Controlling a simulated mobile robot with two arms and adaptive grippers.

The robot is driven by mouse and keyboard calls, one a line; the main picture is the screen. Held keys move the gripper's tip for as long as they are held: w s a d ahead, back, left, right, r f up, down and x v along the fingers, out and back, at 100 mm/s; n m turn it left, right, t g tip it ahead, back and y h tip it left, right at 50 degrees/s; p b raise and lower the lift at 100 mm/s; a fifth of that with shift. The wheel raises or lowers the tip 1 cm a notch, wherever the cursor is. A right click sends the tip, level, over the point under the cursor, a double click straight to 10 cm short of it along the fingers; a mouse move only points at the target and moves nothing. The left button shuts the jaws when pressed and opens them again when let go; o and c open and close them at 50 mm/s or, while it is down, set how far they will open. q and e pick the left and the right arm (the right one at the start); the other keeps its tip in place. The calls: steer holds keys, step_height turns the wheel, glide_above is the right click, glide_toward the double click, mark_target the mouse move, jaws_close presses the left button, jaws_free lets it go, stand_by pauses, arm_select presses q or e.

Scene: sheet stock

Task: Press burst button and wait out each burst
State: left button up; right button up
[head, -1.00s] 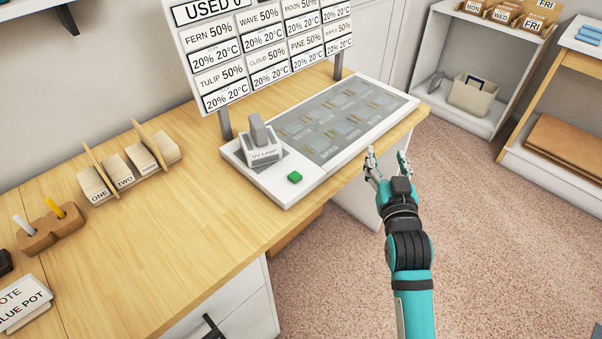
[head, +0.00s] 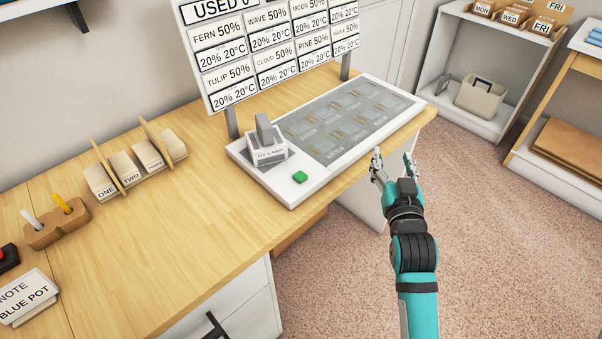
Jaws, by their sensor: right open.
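A green button (head: 300,177) sits on the near left part of a white panel unit (head: 290,193) on the wooden bench. A grey and white block marked UV LAMP (head: 268,146) stands on the panel just behind and left of the button. A grey glassy plate (head: 350,118) with several samples under it fills the rest of the panel. My right gripper (head: 394,164) is open and empty, in front of the panel's near right edge, right of the button and apart from it. My left gripper is not in view.
A sign board (head: 270,50) reading USED 0 with percentages and temperatures stands behind the panel. A card rack (head: 135,165), a pen holder (head: 57,224) and a NOTE BLUE POT card (head: 25,297) are on the left of the bench. A shelf holds a bin (head: 480,98). Bench wood before the rack is clear.

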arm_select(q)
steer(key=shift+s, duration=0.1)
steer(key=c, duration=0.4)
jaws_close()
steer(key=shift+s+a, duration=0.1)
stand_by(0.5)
